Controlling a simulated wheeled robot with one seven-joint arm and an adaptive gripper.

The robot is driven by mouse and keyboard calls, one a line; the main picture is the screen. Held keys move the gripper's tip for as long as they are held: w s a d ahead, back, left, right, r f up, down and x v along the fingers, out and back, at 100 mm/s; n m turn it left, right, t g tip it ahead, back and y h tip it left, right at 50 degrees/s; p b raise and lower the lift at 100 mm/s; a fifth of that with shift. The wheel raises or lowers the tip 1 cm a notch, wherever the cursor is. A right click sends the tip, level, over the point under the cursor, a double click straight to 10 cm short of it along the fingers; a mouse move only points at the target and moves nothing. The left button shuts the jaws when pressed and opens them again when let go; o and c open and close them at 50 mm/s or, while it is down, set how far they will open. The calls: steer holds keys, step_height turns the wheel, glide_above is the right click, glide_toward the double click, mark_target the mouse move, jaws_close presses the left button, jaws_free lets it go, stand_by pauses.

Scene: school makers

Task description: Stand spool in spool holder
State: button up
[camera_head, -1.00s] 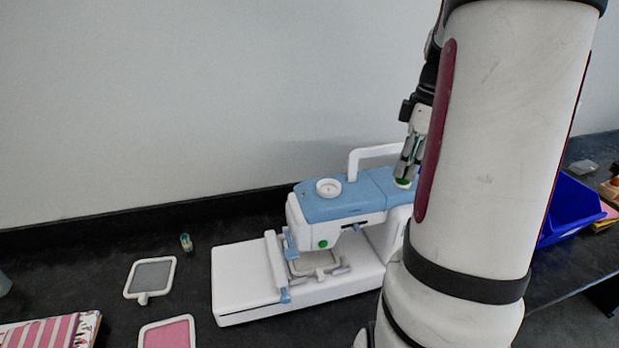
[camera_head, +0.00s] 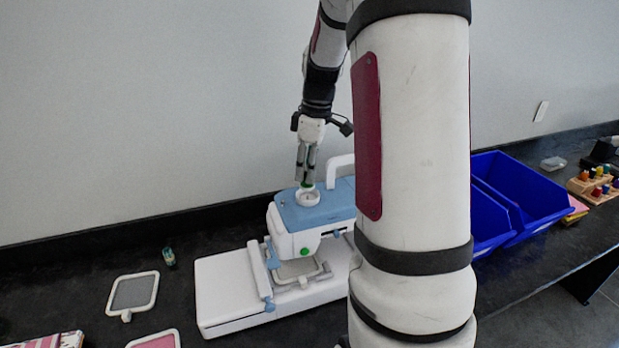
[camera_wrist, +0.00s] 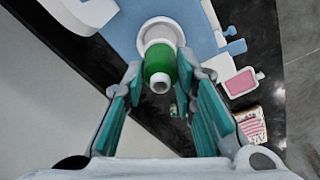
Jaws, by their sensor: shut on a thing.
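The green spool (camera_wrist: 159,62) with white ends is between my fingertips, and my gripper (camera_head: 306,176) is shut on it. The spool also shows in the head view (camera_head: 307,185) as a bit of green below the fingers. The spool holder, a round white cup (camera_head: 301,199), is set in the blue top of the sewing machine (camera_head: 322,211). In the wrist view the white holder (camera_wrist: 160,24) lies just beyond the spool, which overlaps it in the picture. The spool looks roughly upright over the holder; I cannot tell whether they touch.
The machine's white handle (camera_head: 341,168) stands just right of my gripper. Blue bins (camera_head: 530,195) and a wooden rack (camera_head: 594,187) are at the right. A grey-filled hoop (camera_head: 133,293), a pink-filled hoop (camera_head: 155,341) and a small bottle-like thing (camera_head: 169,257) lie left of the machine.

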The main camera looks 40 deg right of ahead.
steer(key=shift+f+p, duration=0.3)
steer(key=shift+f, duration=1.2)
steer(key=shift+s+f, duration=0.1)
steer(key=shift+f, duration=0.25)
steer(key=o, duration=1)
steer(key=shift+r, duration=0.1)
step_height(320, 180, up, 12)
steer(key=s+b, duration=0.1)
steer(key=b, duration=0.1)
steer(key=s+a+r+m+t, duration=0.1)
steer(key=s+a+r+m, duration=0.15)
steer(key=a, duration=0.65)
steer(key=s+a+r+m+t, duration=0.1)
steer(key=s+a+r, duration=0.2)
steer(key=a, duration=0.5)
steer(key=s+a+f+m+t, duration=0.2)
steer(key=s+a+f, duration=0.1)
steer(key=s+a, duration=0.6)
steer(key=shift+a+m+h, duration=0.3)
steer(key=shift+a+m, duration=0.05)
steer(key=shift+a, duration=0.2)
